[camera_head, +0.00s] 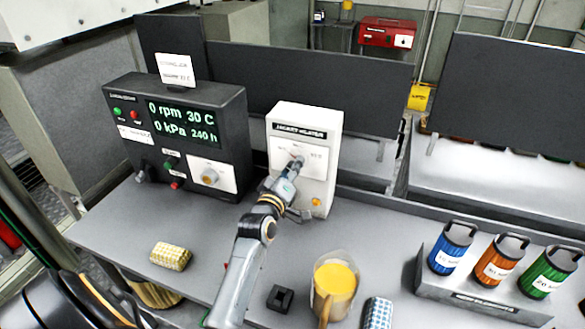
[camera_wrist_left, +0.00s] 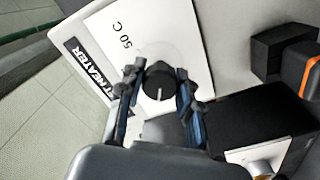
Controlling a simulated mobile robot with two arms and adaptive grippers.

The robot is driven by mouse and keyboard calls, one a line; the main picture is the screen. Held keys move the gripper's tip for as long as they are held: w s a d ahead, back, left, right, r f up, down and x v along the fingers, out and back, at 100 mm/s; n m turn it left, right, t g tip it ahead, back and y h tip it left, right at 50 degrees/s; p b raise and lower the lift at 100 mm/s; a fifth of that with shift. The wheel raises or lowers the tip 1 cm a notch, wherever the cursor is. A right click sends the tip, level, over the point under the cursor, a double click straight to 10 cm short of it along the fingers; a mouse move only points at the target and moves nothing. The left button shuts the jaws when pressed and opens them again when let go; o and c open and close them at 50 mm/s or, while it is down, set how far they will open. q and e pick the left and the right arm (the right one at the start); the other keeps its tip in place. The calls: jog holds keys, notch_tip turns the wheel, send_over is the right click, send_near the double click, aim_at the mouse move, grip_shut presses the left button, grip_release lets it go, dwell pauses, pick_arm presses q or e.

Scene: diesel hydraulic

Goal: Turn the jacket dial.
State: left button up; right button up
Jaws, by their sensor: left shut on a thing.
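The jacket heater (camera_head: 278,125) is a white upright box standing on the grey bench in the head view. Its dial is a round black knob (camera_wrist_left: 160,90) with a white pointer line, set on a white label plate marked "50 C" in the left wrist view. My left gripper (camera_head: 293,166) reaches up to the front of the box and is shut on the dial, with one finger (camera_wrist_left: 130,88) on each side of it. In the head view the gripper mostly hides the dial. My right gripper is not in view.
A dark console (camera_head: 175,135) with a green display reading 0 rpm and 30 C stands left of the heater. A yellow checked sponge (camera_head: 170,256), a jug of yellow liquid (camera_head: 334,285) and a black block (camera_head: 280,298) are on the bench. A rack (camera_head: 470,295) of coloured canisters is at right.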

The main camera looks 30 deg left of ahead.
pick_arm(q)
jog(key=o, duration=1.2)
jog(key=shift+c, duration=0.2)
jog(key=v, duration=1.2)
jog(key=shift+f, duration=0.1)
